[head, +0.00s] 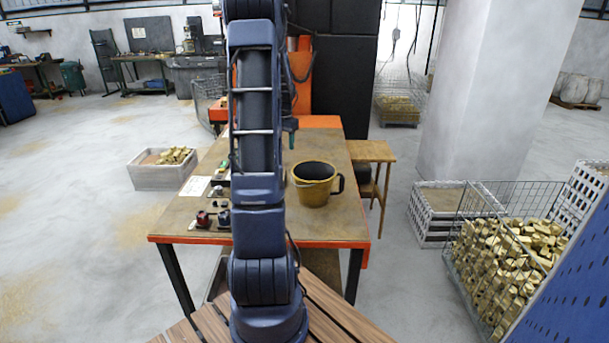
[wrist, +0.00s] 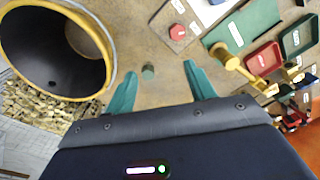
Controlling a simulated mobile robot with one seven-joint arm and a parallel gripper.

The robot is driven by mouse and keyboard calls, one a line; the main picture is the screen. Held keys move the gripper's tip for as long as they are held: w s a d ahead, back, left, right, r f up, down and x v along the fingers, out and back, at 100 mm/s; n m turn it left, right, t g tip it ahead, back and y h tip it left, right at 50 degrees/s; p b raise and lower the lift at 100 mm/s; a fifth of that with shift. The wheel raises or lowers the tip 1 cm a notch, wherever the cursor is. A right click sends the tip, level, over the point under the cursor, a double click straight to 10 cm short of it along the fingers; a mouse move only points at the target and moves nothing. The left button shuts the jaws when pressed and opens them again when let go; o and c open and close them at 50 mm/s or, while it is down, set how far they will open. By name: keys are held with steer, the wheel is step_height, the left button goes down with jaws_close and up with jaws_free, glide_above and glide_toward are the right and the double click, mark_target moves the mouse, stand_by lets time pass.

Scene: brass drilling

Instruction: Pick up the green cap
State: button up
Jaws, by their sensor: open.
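The green cap (wrist: 148,72) is a small, dark green round piece on the brown tabletop (wrist: 155,92). In the wrist view it shows in the gap between the fingertips of my gripper (wrist: 159,69), nearer the left finger. My gripper is open, with its teal fingers spread and nothing between them in its grasp. How high the fingers are above the cap is hard to tell. In the head view I cannot make out the cap, and my arm covers much of the table (head: 330,228).
A yellow-rimmed bucket (head: 313,184) stands close by; it also fills the upper left of the wrist view (wrist: 100,85). A red knob (wrist: 177,31), a brass piece (wrist: 225,55), a red tray (wrist: 263,58) and a green tray (wrist: 297,36) lie on the other side.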

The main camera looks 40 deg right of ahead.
steer(key=s+d+f, duration=0.1)
steer(key=d+f, duration=0.1)
steer(key=d, duration=0.1)
steer(key=d+f+m, duration=0.1)
steer(key=d+f, duration=0.1)
steer(key=d, duration=0.1)
steer(key=s+d+f+m, duration=0.1)
steer(key=d+f, duration=0.2)
steer(key=shift+s+f+g, duration=0.1)
steer(key=shift+s+g, duration=0.2)
step_height(320, 180, down, 5)
steer(key=shift+d+r, duration=0.1)
steer(key=shift+r, duration=0.1)
steer(key=shift+w+a+f, duration=0.1)
steer(key=shift+a+f, duration=0.05)
steer(key=shift+f, duration=1.4)
steer(key=shift+w+a+f, duration=0.1)
steer(key=shift+f, duration=1.45)
steer(key=c, duration=1.1)
steer(key=shift+o, duration=0.2)
steer(key=shift+r, duration=0.1)
